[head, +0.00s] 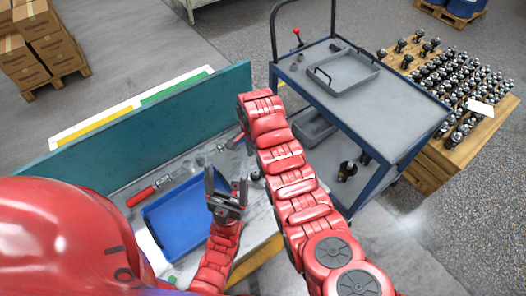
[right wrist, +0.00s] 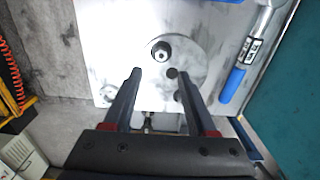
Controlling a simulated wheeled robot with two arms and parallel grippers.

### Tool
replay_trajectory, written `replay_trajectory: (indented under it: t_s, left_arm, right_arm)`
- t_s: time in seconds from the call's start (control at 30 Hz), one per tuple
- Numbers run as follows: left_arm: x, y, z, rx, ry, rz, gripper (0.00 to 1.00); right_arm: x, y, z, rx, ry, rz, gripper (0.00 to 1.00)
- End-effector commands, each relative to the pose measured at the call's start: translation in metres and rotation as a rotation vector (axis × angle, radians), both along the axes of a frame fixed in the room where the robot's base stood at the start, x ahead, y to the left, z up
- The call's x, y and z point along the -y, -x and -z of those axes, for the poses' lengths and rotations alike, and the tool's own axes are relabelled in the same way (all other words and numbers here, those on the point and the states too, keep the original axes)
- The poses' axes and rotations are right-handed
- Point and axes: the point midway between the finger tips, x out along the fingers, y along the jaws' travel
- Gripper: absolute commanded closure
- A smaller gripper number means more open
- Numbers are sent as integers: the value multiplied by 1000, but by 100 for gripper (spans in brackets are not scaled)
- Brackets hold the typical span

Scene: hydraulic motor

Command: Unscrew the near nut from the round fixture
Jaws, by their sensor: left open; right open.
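In the right wrist view the round fixture (right wrist: 192,50) is a flat grey disc on a pale plate. A dark nut (right wrist: 160,51) with a bright centre sits on its left part. A dark round spot (right wrist: 171,73), apparently a hole, lies below it. My right gripper (right wrist: 159,76) is open and empty, its fingertips below the nut in the picture, not around it. Height above the disc is hard to judge. In the head view my right wrist hides most of the fixture. My left gripper (head: 227,190) is open, fingers upward, by the blue tray (head: 168,248).
A blue-handled torque wrench (right wrist: 232,84) lies right of the disc. A red-handled tool (head: 142,196) lies beside the tray. A teal panel (head: 150,125) borders the bench's far side. A grey cart (head: 390,105) stands at right, near a wooden table (head: 440,162) of dark parts.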

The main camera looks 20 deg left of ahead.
Motion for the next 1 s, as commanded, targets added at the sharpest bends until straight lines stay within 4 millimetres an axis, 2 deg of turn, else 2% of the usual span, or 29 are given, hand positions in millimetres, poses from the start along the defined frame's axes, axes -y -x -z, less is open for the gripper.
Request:
replay_trajectory:
  t_s: [0.3, 0.7, 1.0]
  left_arm:
    - [0, 0, 13, 0, 0, 0, 22]
    - [0, 0, 50, 0, 0, 0, 22]
    - [0, 0, 55, 0, 0, 0, 22]
  right_arm:
    - [1, 0, 28, 1, -1, -1, 43]
    - [0, -1, 81, 4, -3, -2, 43]
    - [0, -2, 89, 6, -4, -2, 43]
